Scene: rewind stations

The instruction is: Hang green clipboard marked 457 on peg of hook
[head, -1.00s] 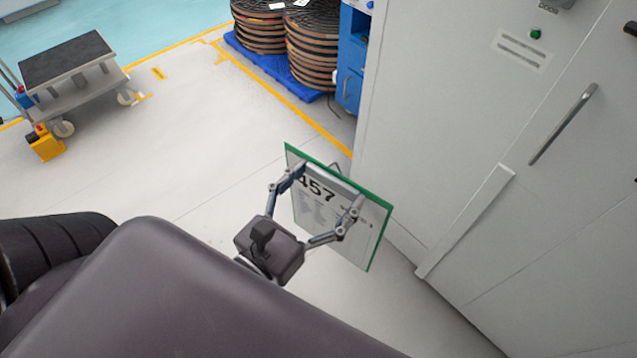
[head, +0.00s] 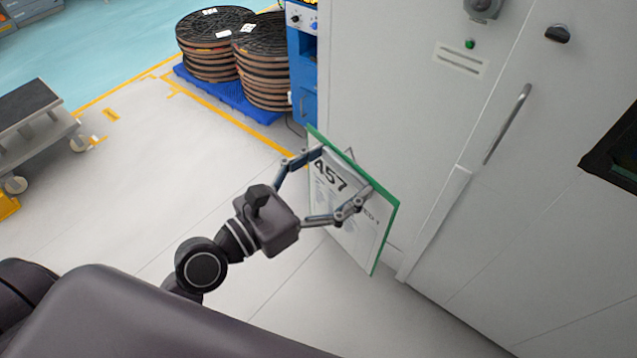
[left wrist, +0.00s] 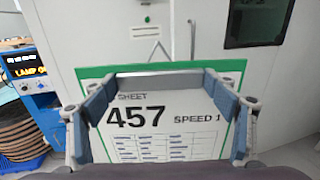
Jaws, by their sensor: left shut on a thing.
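The green clipboard (head: 382,226) carries a white sheet marked 457. My left gripper (head: 338,183) is shut on the clipboard near its top edge and holds it up in front of the grey cabinet. In the left wrist view the clipboard (left wrist: 99,147) fills the lower middle, with "SHEET 457 SPEED 1" readable between the fingers (left wrist: 160,85). A thin triangular wire shape (left wrist: 158,52) shows just above its top edge; I cannot tell whether it is the hook or part of the clipboard. My right gripper is not in view.
The grey cabinet (head: 410,130) with a long handle (head: 507,124) stands close on the right. A blue unit (head: 303,75) and reels on a blue pallet (head: 230,98) stand behind. A cart (head: 38,122) is at far left. The floor between is clear.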

